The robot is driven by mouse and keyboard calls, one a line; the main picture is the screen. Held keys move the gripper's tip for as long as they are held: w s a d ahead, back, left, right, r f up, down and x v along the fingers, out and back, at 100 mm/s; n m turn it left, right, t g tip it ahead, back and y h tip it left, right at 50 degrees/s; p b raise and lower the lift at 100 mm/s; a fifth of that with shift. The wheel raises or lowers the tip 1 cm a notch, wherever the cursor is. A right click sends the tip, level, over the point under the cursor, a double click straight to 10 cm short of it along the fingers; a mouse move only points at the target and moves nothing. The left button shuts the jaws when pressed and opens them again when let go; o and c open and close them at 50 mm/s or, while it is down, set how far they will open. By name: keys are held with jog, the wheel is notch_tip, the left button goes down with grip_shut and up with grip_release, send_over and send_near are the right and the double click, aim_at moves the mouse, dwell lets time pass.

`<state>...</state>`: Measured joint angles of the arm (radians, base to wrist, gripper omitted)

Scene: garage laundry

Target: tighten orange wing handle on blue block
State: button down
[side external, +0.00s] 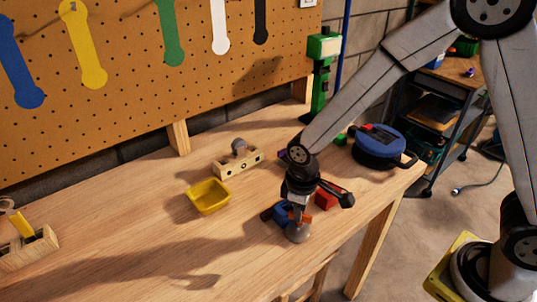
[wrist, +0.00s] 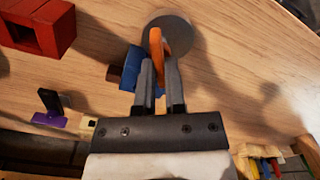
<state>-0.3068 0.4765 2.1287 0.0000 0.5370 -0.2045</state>
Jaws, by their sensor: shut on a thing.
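The blue block (wrist: 132,66) stands on the wooden workbench, and it also shows in the side view (side external: 281,213), partly hidden by my gripper. The orange wing handle (wrist: 156,50) is upright in the wrist view, at the block's right side. My gripper (wrist: 158,72) points down, with one finger on each side of the handle, shut on it. A round grey disc (wrist: 178,28) lies just beyond the handle; in the side view it is at the foot of the block (side external: 298,233). Where the handle meets the block is hidden.
A red block (wrist: 42,28) stands close to the blue block. A yellow tray (side external: 208,197) and a wooden block with holes (side external: 238,163) lie to the left in the side view. A blue round case (side external: 380,147) stands behind right.

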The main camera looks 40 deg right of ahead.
jog(key=shift+w+m, duration=0.1)
jog(key=shift+m, duration=1.2)
jog(key=c, duration=0.7)
grip_release()
jog(key=shift+r, duration=3.95)
